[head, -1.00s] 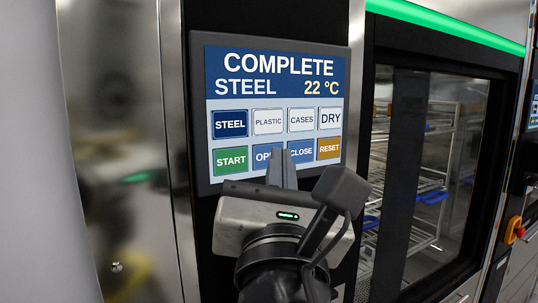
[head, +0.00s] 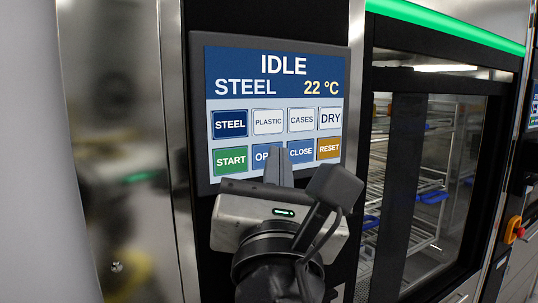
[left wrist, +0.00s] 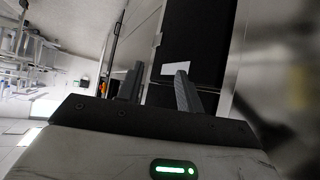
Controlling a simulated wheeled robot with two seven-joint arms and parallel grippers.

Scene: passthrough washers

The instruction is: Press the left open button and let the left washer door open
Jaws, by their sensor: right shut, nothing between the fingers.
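The washer's control screen (head: 276,75) reads IDLE, STEEL, 22 ºC. Its blue open button (head: 262,157) is partly hidden behind the fingertips of my right gripper (head: 278,152); I cannot tell whether they touch it. My right gripper is shut and empty. The glass washer door (head: 462,175) is right of the screen. A gap shows above its dark top edge, with a lit interior strip, so it stands partly lowered. My left gripper (left wrist: 157,75) shows only in the left wrist view, with fingers apart and nothing between them.
Wire racks (head: 400,165) with blue parts stand inside the washer. A close button (head: 301,152) and an orange reset button (head: 329,148) sit right of the open button. A steel panel (head: 125,150) stands at the left. A red-and-orange knob (head: 514,230) is at the right.

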